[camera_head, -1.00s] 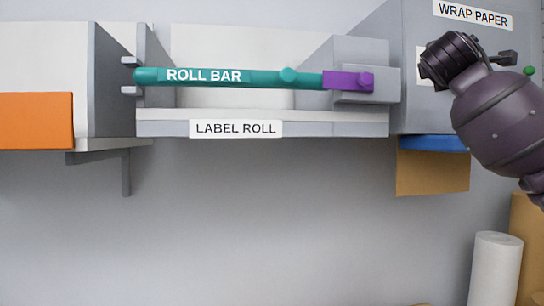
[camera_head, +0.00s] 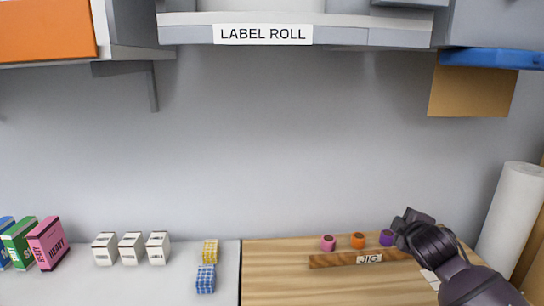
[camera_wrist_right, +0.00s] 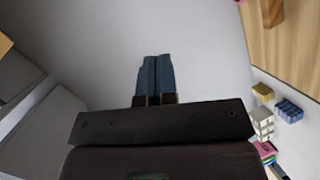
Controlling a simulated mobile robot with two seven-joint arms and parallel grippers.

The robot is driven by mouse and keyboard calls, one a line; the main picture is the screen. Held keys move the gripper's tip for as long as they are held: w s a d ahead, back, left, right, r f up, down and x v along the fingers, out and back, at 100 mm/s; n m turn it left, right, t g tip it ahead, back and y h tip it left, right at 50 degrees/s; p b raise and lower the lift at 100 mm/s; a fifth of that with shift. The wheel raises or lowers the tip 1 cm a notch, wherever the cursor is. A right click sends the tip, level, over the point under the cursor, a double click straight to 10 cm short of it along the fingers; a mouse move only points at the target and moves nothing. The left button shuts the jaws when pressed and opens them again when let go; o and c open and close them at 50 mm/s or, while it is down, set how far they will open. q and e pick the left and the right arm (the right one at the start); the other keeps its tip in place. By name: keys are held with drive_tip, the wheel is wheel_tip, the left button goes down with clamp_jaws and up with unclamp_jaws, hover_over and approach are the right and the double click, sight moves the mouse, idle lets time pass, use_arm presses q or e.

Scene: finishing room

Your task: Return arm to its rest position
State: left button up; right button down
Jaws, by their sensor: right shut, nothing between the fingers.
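My right arm (camera_head: 450,262) comes in from the lower right of the head view, dark grey, over the right part of the wooden bench top. Its gripper end (camera_head: 408,224) is near the purple cap at the back of the bench; whether they touch cannot be told. In the right wrist view the two blue-grey fingers (camera_wrist_right: 155,78) are together with nothing between them, against the plain wall. My left gripper is not in view.
A shelf labelled LABEL ROLL (camera_head: 190,34) hangs above. The wooden bench (camera_head: 300,285) bears a JIG strip (camera_head: 330,260) and pink, orange and purple caps. White boxes (camera_head: 131,248), blue and yellow blocks and coloured boxes stand left. A white roll (camera_head: 512,215) stands right. The wall between is clear.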

drive_tip(key=s+a+f+m+g+y, duration=0.1)
drive_tip(key=s+f, duration=0.3)
drive_tip(key=f, duration=0.2)
drive_tip(key=s+a+f+m, duration=0.1)
drive_tip(key=s+f, duration=0.3)
drive_tip(key=f, duration=0.3)
drive_tip(key=s+a+f+m, duration=0.1)
drive_tip(key=s+f+m, duration=0.2)
drive_tip(key=s, duration=0.6)
drive_tip(key=s+a+f+m+g, duration=0.1)
drive_tip(key=s+f+m, duration=0.2)
drive_tip(key=s+f, duration=0.5)
drive_tip(key=s+a+f+m, duration=0.1)
drive_tip(key=s+f+m, duration=0.3)
drive_tip(key=s, duration=0.6)
drive_tip(key=shift+s+a+f+g+y+b, duration=0.3)
drive_tip(key=shift+s+f+y, duration=0.1)
drive_tip(key=shift+f, duration=0.45)
